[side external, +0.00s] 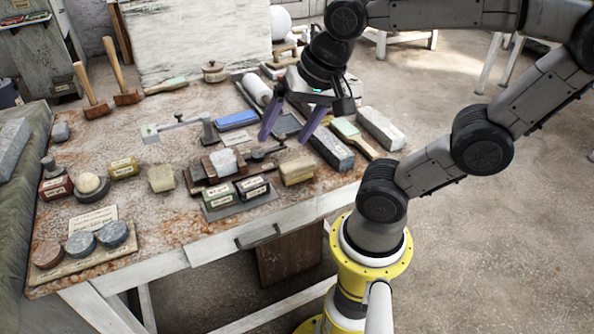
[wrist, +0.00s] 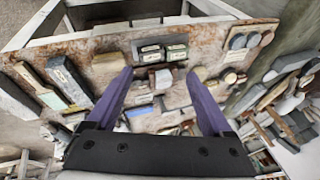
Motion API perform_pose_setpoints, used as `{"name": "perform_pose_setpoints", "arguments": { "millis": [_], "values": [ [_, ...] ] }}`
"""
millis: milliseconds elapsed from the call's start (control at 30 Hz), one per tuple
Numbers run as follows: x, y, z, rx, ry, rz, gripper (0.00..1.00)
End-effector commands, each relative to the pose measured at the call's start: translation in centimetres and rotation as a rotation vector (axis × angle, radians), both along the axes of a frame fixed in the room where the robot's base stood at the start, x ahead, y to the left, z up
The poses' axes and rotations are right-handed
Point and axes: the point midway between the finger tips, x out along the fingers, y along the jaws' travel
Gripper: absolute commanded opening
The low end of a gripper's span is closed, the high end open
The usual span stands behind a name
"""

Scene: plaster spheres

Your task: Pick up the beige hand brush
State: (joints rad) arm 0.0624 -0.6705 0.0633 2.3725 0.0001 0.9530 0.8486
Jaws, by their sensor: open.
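A hand brush with a beige handle and a pale green upper face (side external: 347,129) lies on the right part of the table, between two long stone blocks. It seems to show at the left of the wrist view (wrist: 46,99), partly among the blocks. My gripper (side external: 285,138) is open and empty above the middle of the table, left of the brush and apart from it. Its two purple fingers point down; in the wrist view (wrist: 160,74) they frame small objects on the table.
A dark long block (side external: 332,150) lies left of the brush and a light one (side external: 381,128) right of it. A blue block (side external: 237,120), small labelled blocks (side external: 252,188) and a metal stand (side external: 209,130) crowd the middle. Two mallets (side external: 122,85) stand at the back left.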

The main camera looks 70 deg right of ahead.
Motion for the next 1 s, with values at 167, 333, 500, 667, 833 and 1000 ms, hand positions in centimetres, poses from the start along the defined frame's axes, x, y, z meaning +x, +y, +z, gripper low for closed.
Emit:
{"name": "perform_pose_setpoints", "arguments": {
  "millis": [167, 333, 500, 667, 833, 1000],
  "values": [
    [2.4, -3.1, -0.7, 0.164, 0.094, -0.527, 0.85],
    [4.2, -8.4, -3.0, 0.286, 0.202, -1.100, 0.85],
    [3.9, -13.0, -5.8, 0.319, 0.294, -1.357, 0.85],
    [3.0, -14.4, -7.0, 0.325, 0.331, -1.421, 0.85],
    [2.8, -14.5, -8.9, 0.327, 0.334, -1.427, 0.85],
    [2.8, -14.4, -12.2, 0.326, 0.336, -1.424, 0.85]
  ]
}}
